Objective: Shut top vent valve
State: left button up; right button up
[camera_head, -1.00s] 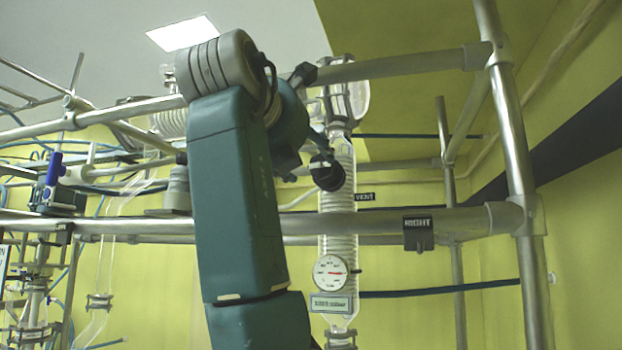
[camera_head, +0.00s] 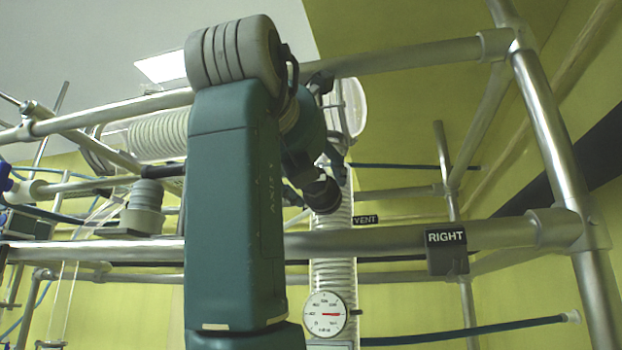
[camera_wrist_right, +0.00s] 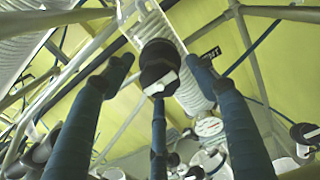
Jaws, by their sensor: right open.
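The vent valve has a round black knob (camera_wrist_right: 156,66) with a white pointer bar set diagonally, in the middle of the right wrist view. In the head view the dark knob (camera_head: 322,195) shows beside the glass coil column (camera_head: 334,230), left of the VENT label (camera_head: 365,219). My right gripper (camera_wrist_right: 159,76) is open. Its fingers lie to the left, right and below the knob in the wrist view, with visible gaps; I cannot tell the depth between them. In the head view my right arm hides most of the gripper (camera_head: 325,150). My left gripper is not in view.
Metal rails and posts (camera_head: 555,130) frame the column, and a horizontal rail (camera_head: 390,238) with a RIGHT sign (camera_head: 446,248) crosses in front of it. A round dial gauge (camera_head: 324,314) sits lower on the column. Blue hoses (camera_head: 470,331) run to the right.

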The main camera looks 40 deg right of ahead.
jog(key=shift+a, duration=0.15)
jog(key=shift+c, duration=1.3)
jog(key=c, duration=0.9)
jog(key=shift+o, duration=0.2)
jog(key=shift+m, duration=0.4)
jog(key=shift+r+m+b, duration=0.1)
jog(key=shift+m+b, duration=0.6)
jog(key=shift+m, duration=2.3)
